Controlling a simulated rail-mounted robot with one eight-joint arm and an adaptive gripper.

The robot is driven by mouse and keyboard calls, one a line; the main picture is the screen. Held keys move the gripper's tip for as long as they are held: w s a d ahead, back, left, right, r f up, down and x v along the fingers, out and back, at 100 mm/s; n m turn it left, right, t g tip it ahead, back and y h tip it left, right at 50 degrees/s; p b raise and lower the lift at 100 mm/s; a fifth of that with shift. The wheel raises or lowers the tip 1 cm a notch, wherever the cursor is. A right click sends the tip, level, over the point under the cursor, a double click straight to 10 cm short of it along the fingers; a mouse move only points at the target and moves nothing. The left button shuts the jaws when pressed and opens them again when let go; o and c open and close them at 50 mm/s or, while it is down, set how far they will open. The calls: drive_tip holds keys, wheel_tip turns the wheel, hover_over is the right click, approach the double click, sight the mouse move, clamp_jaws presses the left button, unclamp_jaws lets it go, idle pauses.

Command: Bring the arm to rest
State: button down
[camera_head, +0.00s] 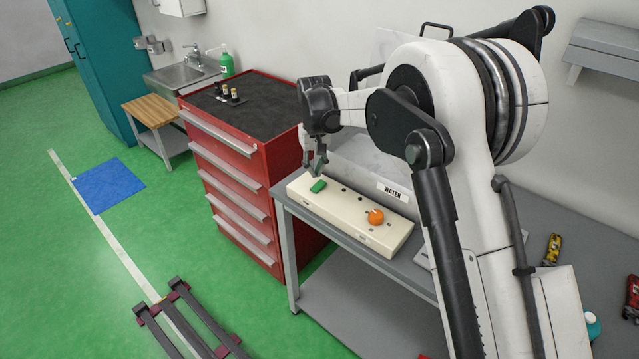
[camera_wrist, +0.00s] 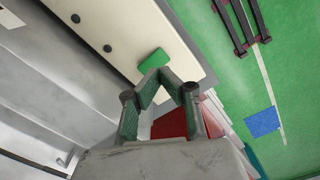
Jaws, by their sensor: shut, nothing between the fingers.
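My gripper (camera_head: 316,170) hangs below my arm's wrist, just above the left end of a long cream box (camera_head: 349,210) on the grey workbench. In the wrist view my gripper (camera_wrist: 167,76) has its two fingertips brought together, with nothing between them. A green block (camera_head: 318,186) lies on the box's left end, just below my fingertips. It also shows in the wrist view (camera_wrist: 153,61), beyond the fingertips. I cannot tell whether the fingertips touch it. An orange round piece (camera_head: 376,216) sits further right on the box.
A red drawer cabinet (camera_head: 229,172) with small bottles on top stands left of the bench. A "WATER" sign (camera_head: 392,192) stands behind the box. A yellow item (camera_head: 552,249) lies on the bench at right. Green floor is open at left, with a dark frame (camera_head: 190,326) on it.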

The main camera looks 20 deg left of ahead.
drive_tip(key=shift+r, duration=1.05)
